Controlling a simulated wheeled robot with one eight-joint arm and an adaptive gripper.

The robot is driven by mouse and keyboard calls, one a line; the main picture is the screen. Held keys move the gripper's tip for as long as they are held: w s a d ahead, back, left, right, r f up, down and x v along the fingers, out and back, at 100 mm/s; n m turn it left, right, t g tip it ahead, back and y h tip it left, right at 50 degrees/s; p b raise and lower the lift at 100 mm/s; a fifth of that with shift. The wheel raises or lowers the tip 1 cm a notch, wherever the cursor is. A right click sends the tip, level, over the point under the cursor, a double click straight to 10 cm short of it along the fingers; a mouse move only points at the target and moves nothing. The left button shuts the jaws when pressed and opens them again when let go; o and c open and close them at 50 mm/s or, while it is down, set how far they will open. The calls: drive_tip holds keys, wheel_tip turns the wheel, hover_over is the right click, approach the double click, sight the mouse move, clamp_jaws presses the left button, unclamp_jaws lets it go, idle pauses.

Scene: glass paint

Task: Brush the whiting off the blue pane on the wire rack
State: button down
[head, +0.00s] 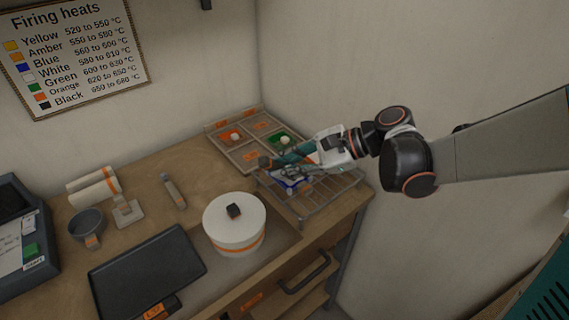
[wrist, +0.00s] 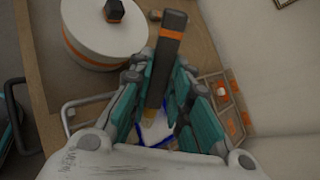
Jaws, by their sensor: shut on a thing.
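The wire rack (head: 318,205) stands at the right end of the bench. The blue pane (head: 290,185) lies on it, with white on its face; it also shows in the wrist view (wrist: 155,134), partly hidden by my fingers. My gripper (head: 283,163) is over the pane, its teal fingers shut on a brush. In the wrist view the brush (wrist: 168,45) has a dark grey handle with an orange band, held between the fingertips (wrist: 158,95). Its pale yellow bristles are at the pane; I cannot tell whether they touch it.
A divided wooden tray (head: 218,140) with orange and green pieces lies behind the rack. A white lidded pot (head: 235,228) stands left of the rack. A black tray (head: 147,270), a grey bowl (head: 86,224) and white rolls (head: 94,190) are farther left. The wall is close at right.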

drive_tip(key=shift+r+p, duration=0.3)
drive_tip(key=shift+r, duration=0.2)
drive_tip(key=shift+w+a+b, duration=0.15)
drive_tip(key=shift+w+a, duration=0.05)
drive_tip(key=shift+w, duration=0.95)
drive_tip(key=shift+w+a+b, duration=0.1)
drive_tip(key=shift+w+a, duration=0.1)
drive_tip(key=shift+w, duration=1)
drive_tip(key=shift+w+a+b, duration=0.15)
drive_tip(key=shift+w+a, duration=0.05)
drive_tip(key=shift+w, duration=0.95)
drive_tip(key=shift+s, duration=0.1)
drive_tip(key=shift+f+b, duration=0.3)
drive_tip(key=shift+f, duration=0.15)
drive_tip(key=shift+f, duration=0.25)
